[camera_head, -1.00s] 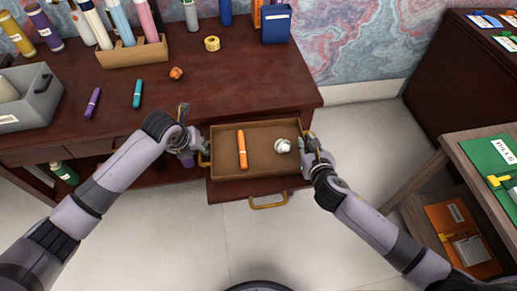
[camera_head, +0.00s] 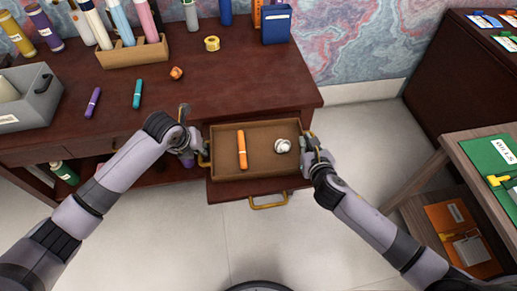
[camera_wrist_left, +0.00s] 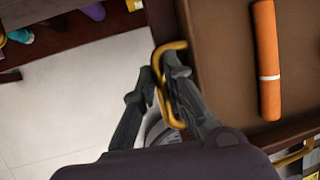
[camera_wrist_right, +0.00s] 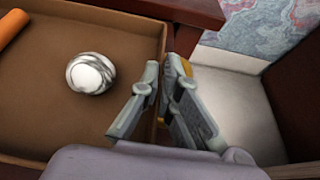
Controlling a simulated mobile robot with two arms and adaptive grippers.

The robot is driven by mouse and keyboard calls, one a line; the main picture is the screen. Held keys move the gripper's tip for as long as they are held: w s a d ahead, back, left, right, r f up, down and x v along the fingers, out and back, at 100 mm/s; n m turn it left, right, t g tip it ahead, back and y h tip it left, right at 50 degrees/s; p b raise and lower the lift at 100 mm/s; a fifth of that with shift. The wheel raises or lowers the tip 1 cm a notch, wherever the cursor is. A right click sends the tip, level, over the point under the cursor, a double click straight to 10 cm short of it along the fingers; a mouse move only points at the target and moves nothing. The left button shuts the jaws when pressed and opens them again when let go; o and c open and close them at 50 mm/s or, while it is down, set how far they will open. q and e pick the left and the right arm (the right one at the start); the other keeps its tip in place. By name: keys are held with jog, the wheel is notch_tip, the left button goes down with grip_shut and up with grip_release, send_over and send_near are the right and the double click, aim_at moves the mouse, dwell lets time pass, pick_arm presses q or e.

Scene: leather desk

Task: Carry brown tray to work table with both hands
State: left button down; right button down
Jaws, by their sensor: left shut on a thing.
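The brown tray (camera_head: 262,166) is an open box with gold side handles, at or just above the pulled-out drawer (camera_head: 228,191); I cannot tell if it touches. It holds an orange marker (camera_head: 242,150) and a round silvery white object (camera_head: 282,146). My left gripper (camera_head: 194,150) is at its left side, shut on the gold left handle (camera_wrist_left: 160,92). My right gripper (camera_head: 311,147) is at its right side; in the right wrist view its fingers (camera_wrist_right: 164,64) stand apart around the right handle area. The gold right handle (camera_wrist_right: 186,67) is partly hidden behind a finger.
The dark wood desk (camera_head: 190,85) carries a grey bin (camera_head: 38,105), a bottle rack (camera_head: 133,53), loose markers and yellow tape (camera_head: 212,43). A grey-brown table (camera_head: 470,170) with a green folder (camera_head: 495,160) stands at the right. Pale floor (camera_head: 370,140) lies between.

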pick_arm(q)
jog(key=shift+w+r, duration=0.1)
jog(key=shift+r, duration=0.05)
pick_arm(e)
jog(key=shift+r, duration=0.15)
